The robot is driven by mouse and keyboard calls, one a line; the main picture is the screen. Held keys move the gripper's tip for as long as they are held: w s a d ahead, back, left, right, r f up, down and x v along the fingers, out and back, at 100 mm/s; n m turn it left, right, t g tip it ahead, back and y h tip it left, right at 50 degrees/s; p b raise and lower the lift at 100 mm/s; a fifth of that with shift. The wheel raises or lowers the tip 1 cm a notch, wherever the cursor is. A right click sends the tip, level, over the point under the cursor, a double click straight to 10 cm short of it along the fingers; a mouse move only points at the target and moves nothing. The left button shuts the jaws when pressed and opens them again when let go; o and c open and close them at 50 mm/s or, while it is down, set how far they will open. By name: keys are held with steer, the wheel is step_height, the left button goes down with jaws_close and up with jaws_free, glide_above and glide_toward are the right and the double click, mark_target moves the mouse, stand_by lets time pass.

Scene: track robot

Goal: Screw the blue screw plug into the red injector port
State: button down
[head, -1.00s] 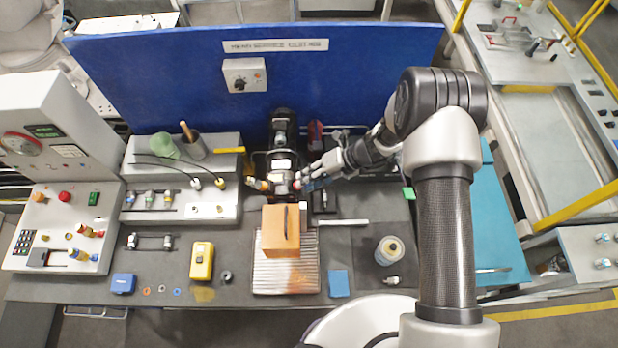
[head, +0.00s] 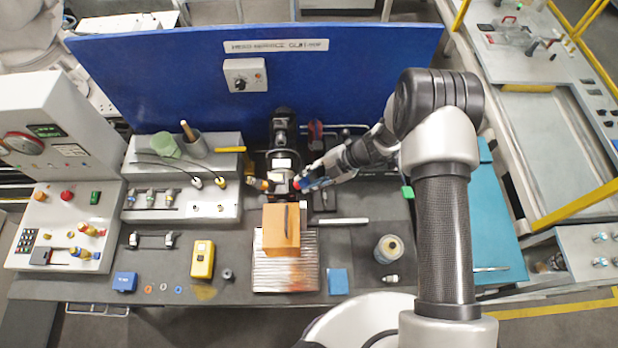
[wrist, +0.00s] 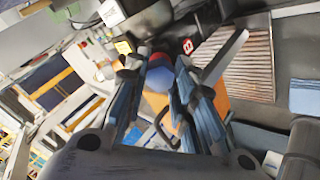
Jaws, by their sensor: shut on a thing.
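My gripper (head: 305,183) is at the front of the dark and silver machine (head: 283,155) in the middle of the bench. In the wrist view its fingers (wrist: 158,72) are shut on the blue screw plug (wrist: 158,80). The red injector port (wrist: 161,59) shows directly behind the plug, in line with it. They look touching or nearly so; I cannot tell whether the threads are engaged. In the head view the plug and port are small and partly hidden by the fingers.
An orange box (head: 281,240) stands on a ribbed plate (head: 286,282) in front of the machine. A yellow device (head: 202,260), a blue block (head: 338,282) and a bottle (head: 388,250) stand on the bench. A blue panel (head: 180,75) closes off the back.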

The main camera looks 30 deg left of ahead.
steer(key=m, duration=0.3)
steer(key=shift+m, duration=0.3)
steer(key=c, duration=1.3)
jaws_free()
steer(key=shift+c, duration=0.2)
steer(key=shift+c, duration=0.7)
